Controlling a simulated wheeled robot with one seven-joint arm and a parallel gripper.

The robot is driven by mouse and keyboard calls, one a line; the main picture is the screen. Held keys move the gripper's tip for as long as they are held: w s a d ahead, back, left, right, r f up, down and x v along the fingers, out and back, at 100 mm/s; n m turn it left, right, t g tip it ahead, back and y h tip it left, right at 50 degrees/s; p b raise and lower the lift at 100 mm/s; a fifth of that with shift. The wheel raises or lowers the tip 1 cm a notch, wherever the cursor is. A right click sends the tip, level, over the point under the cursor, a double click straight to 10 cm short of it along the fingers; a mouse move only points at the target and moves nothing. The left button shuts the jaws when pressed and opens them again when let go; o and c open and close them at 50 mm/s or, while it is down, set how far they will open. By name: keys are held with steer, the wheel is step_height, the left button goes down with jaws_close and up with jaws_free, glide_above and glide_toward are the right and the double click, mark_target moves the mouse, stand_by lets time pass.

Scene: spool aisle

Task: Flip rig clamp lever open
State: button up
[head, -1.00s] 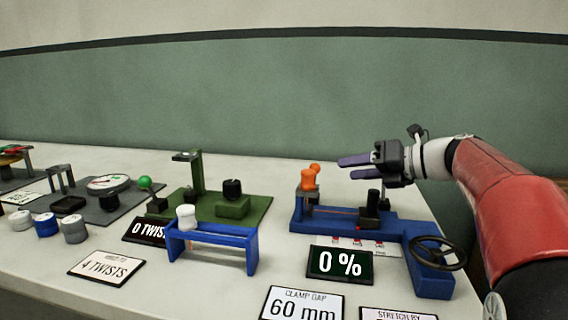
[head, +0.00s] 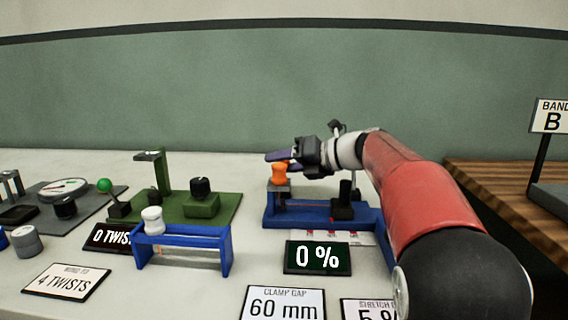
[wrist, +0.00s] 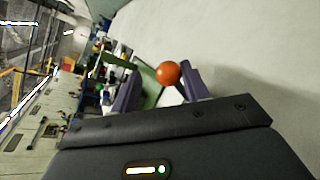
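The blue rig (head: 300,219) stands on the white table and carries an orange clamp piece (head: 280,174) on its left post. A black block (head: 343,207) stands upright further right on the rig. My gripper (head: 271,158) is just above and behind the orange clamp piece in the head view. In the wrist view its two purple fingers (wrist: 160,78) are apart, and an orange ball (wrist: 168,73) shows between their tips. I cannot tell whether the fingers touch the ball.
A display reading 0 % (head: 317,257) and a CLAMP GAP 60 mm card (head: 285,303) stand in front of the rig. A green fixture (head: 215,207) and a blue stand (head: 183,242) are to the left. A wooden table (head: 510,195) with a BAND B sign (head: 551,115) is at right.

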steer(key=shift+c, duration=0.3)
jaws_close()
steer(key=shift+s+n+t+b, duration=0.3)
steer(key=shift+s+n+b, duration=0.1)
steer(key=shift+n+b, duration=0.1)
steer(key=shift+o, duration=0.3)
jaws_free()
steer(key=shift+v, duration=3.9)
